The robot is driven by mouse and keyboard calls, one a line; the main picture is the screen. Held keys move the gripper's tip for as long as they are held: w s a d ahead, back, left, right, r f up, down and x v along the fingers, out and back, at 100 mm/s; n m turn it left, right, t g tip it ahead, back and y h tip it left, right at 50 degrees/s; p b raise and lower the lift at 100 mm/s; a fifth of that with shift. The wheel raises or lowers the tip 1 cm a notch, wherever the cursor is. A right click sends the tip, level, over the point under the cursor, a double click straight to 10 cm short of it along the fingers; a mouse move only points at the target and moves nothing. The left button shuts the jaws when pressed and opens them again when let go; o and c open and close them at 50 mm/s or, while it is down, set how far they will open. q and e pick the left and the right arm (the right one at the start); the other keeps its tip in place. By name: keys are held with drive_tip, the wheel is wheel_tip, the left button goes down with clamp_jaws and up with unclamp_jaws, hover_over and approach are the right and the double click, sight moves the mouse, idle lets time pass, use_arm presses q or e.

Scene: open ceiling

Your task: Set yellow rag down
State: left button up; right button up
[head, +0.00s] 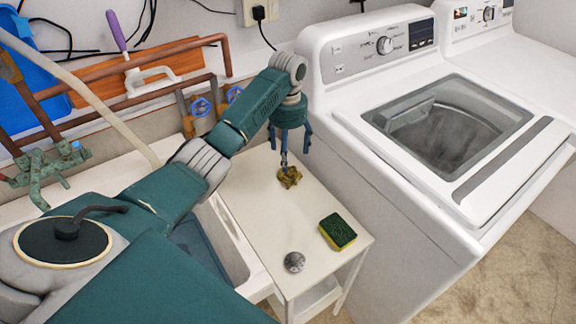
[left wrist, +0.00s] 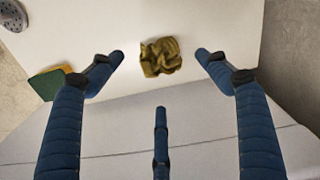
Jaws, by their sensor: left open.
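A crumpled yellow rag (head: 289,177) lies on the white side table (head: 262,209) between the sink and the washing machine. My left gripper (head: 286,155) hangs just above the rag, fingers pointing down. In the left wrist view the rag (left wrist: 160,57) sits beyond and between the spread fingertips of the open left gripper (left wrist: 160,54), and no finger visibly touches it. My right gripper is not in view.
A green and yellow sponge (head: 338,231) and a round metal strainer (head: 294,262) lie on the same table, nearer the front. The washing machine (head: 395,170) stands close on the right. The sink (head: 232,240) is on the left. Pipes run along the wall behind.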

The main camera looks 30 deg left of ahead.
use_arm(q)
drive_tip(key=shift+r, duration=1.55)
